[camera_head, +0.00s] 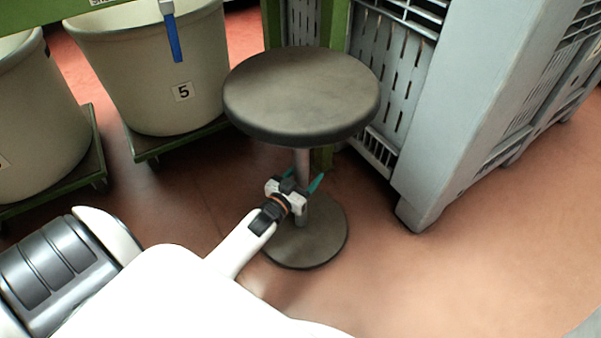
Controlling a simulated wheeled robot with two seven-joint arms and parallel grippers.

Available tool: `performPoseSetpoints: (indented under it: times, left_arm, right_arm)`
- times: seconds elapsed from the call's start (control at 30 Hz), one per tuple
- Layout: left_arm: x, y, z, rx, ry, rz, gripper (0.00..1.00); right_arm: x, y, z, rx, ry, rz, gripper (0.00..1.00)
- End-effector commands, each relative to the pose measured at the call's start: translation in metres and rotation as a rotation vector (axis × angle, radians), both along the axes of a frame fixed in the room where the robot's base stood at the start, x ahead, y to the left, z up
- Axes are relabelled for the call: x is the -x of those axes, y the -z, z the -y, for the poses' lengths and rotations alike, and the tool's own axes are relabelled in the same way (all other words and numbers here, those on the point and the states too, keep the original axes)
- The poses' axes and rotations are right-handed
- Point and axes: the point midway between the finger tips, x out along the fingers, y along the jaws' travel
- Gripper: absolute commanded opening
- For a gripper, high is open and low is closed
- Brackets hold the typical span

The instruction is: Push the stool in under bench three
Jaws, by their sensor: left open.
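The stool (302,92) has a round dark grey seat, a single metal post and a round base (315,245) on the floor. It stands upright in front of a green bench frame (336,25); no number three shows on it. My left gripper (301,183) is open, with teal fingertips at the stool's post below the seat. One finger shows on each side of the post; whether they touch it I cannot tell. My right gripper is not in view.
A pale tub marked 5 (150,75) stands on a green wheeled dolly (145,150) to the left, with another tub (38,125) beyond it. A grey slatted crate (450,120) stands close on the stool's right. The red floor (480,270) at the front right is clear.

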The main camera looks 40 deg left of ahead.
Motion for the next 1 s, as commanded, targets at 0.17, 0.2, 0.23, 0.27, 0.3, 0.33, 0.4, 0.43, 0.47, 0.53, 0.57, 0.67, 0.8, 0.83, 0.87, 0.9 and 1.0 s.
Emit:
performPoseSetpoints:
  times: [0.17, 0.2, 0.23, 0.27, 0.3, 0.33, 0.4, 0.43, 0.47, 0.53, 0.57, 0.67, 0.8, 0.83, 0.87, 0.9, 1.0]
  left_arm:
    - [-0.0001, -0.0003, 0.0001, 0.000, 0.000, 0.000, 0.59]
    - [-0.0001, -0.0003, 0.0001, 0.000, 0.000, 0.000, 0.59]
    - [0.0000, -0.0003, 0.0001, 0.000, 0.000, 0.000, 0.54]
    - [0.0000, -0.0004, 0.0001, 0.000, 0.000, 0.000, 0.49]
    - [0.0000, -0.0003, 0.0001, 0.000, 0.000, 0.000, 0.43]
    - [0.0000, -0.0003, 0.0001, 0.000, 0.000, 0.000, 0.38]
    - [0.0001, -0.0003, 0.0001, 0.000, 0.000, 0.000, 0.26]
    - [0.0001, -0.0003, 0.0002, 0.000, 0.000, 0.000, 0.21]
    - [0.0001, -0.0003, 0.0001, 0.000, 0.000, 0.000, 0.17]
    - [0.0001, -0.0003, 0.0001, 0.000, 0.000, 0.000, 0.05]
    - [0.0001, -0.0003, 0.0002, 0.000, 0.000, 0.001, 0.00]
    - [0.0002, -0.0003, 0.0002, 0.000, 0.000, 0.001, 0.00]
    - [0.0002, -0.0003, 0.0002, 0.000, 0.000, 0.001, 0.00]
    - [0.0002, -0.0003, 0.0002, 0.000, 0.000, 0.001, 0.00]
    - [0.0002, -0.0003, 0.0002, 0.000, 0.000, 0.001, 0.00]
    - [0.0002, -0.0002, 0.0002, 0.000, 0.000, 0.001, 0.00]
    - [0.0002, -0.0002, 0.0002, 0.000, 0.000, 0.001, 0.00]
  right_arm:
    - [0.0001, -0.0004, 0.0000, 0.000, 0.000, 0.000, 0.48]
    - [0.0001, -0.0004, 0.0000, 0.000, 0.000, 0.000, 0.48]
    - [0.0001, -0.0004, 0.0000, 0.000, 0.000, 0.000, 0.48]
    - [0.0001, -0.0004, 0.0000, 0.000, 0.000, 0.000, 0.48]
    - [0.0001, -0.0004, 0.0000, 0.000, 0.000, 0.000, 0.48]
    - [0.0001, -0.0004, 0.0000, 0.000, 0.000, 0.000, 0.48]
    - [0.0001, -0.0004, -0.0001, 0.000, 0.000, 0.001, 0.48]
    - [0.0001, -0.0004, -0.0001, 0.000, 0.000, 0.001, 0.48]
    - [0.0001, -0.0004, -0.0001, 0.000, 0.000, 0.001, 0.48]
    - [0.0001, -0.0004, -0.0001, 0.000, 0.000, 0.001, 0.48]
    - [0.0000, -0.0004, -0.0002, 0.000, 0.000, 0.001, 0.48]
    - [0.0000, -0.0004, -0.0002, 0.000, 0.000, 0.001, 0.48]
    - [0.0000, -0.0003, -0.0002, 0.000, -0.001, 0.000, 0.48]
    - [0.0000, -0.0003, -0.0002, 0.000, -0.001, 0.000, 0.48]
    - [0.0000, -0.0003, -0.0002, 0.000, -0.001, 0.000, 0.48]
    - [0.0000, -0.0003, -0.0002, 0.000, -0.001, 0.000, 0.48]
    - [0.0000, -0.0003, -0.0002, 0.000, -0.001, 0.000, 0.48]
